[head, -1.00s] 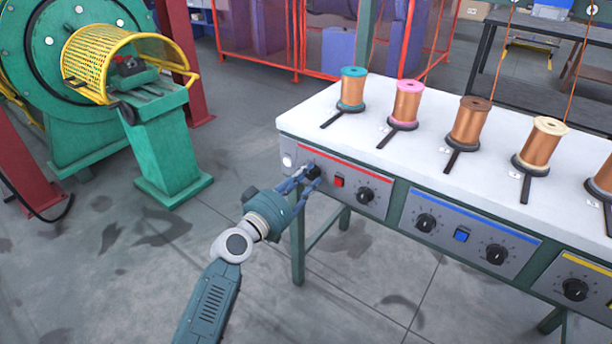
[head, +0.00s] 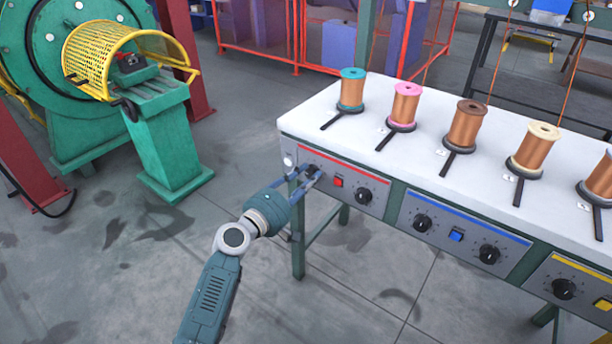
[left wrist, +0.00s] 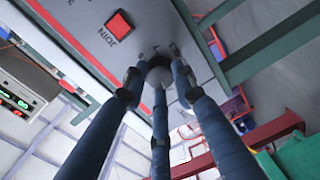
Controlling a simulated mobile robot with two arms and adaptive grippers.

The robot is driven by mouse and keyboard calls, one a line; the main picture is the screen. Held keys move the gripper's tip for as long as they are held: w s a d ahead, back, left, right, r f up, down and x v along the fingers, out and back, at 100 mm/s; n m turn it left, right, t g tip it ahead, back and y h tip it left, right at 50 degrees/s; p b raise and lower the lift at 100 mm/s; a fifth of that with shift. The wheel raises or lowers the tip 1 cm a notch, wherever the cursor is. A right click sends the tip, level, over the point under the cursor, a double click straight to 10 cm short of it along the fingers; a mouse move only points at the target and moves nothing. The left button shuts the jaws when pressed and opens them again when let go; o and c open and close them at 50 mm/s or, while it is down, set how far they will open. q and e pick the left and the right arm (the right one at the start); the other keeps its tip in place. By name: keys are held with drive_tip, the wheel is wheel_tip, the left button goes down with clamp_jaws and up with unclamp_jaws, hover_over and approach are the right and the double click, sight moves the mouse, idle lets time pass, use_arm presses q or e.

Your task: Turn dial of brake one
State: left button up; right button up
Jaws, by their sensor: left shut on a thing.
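The red-trimmed panel (head: 350,166) is at the left end of the bench front. Its left black dial (head: 315,171) is partly hidden by the fingers of my left gripper (head: 309,177). The gripper is shut on this dial, with its arm reaching up from below. In the left wrist view, the three blue fingers (left wrist: 158,80) converge around the dark dial (left wrist: 158,61), which they largely cover. The panel's red square switch (head: 338,181) and second black dial (head: 362,196) are to the right, untouched. My right gripper is not in view.
The white bench top (head: 420,140) holds several copper spools. A blue-trimmed panel (head: 464,232) and a yellow-trimmed panel (head: 580,287) continue to the right. A green machine (head: 165,130) stands at the left. The floor between is clear.

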use_arm(q)
drive_tip(key=shift+s+d+f+n, duration=0.2)
drive_tip(key=shift+f+n, duration=0.2)
drive_tip(key=shift+n, duration=0.2)
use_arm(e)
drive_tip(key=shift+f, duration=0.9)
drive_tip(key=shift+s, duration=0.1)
use_arm(q)
drive_tip(key=o, duration=1.1)
drive_tip(key=shift+o, duration=0.3)
drive_tip(key=shift+a+r, duration=0.1)
drive_tip(key=shift+r, duration=0.15)
drive_tip(key=shift+a, duration=0.1)
drive_tip(key=shift+s+a, duration=0.2)
drive_tip(key=v, duration=1.1)
